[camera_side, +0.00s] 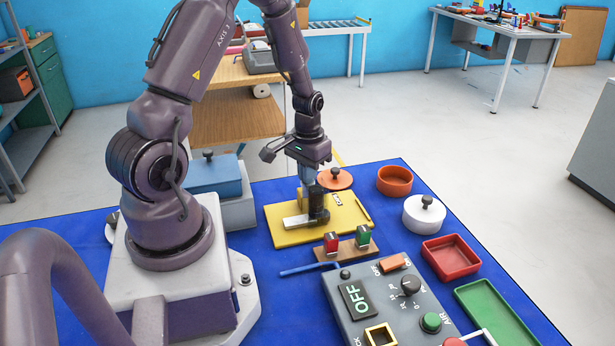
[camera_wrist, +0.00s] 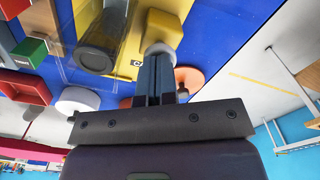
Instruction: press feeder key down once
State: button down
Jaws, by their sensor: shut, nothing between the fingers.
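A yellow board (camera_side: 340,222) lies on the blue mat and also shows in the wrist view (camera_wrist: 132,62). My gripper (camera_side: 308,192) points down over the board, shut and empty. Its fingers (camera_wrist: 155,58) hide part of the bar. I cannot tell whether they touch it.
A wooden block with a red and a green switch (camera_side: 347,248) and a grey control panel (camera_side: 385,300) stand in front. An orange lid (camera_side: 335,179), orange bowl (camera_side: 394,181), white lidded pot (camera_side: 424,214) and red tray (camera_side: 450,257) lie to the right. A blue-lidded box (camera_side: 215,178) stands left.

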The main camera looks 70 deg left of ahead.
jog(key=shift+f, duration=0.8)
jog(key=shift+r, duration=0.1)
dwell(0.3)
jog(key=shift+r, duration=4.45)
jog(key=shift+s+d+f, duration=0.1)
jog(key=shift+s+d, duration=0.1)
jog(key=shift+s, duration=0.05)
jog(key=s+d+r+m+t, duration=0.2)
jog(key=s+d+r+m, duration=0.1)
jog(key=d+r, duration=0.7)
jog(key=s+d+r+m+t, duration=0.3)
jog(key=s+d+r, duration=0.1)
jog(key=d+r, duration=0.5)
jog(key=shift+s+d+r+t, duration=0.2)
jog(key=shift+d+r+t, duration=0.15)
jog(key=shift+d, duration=0.3)
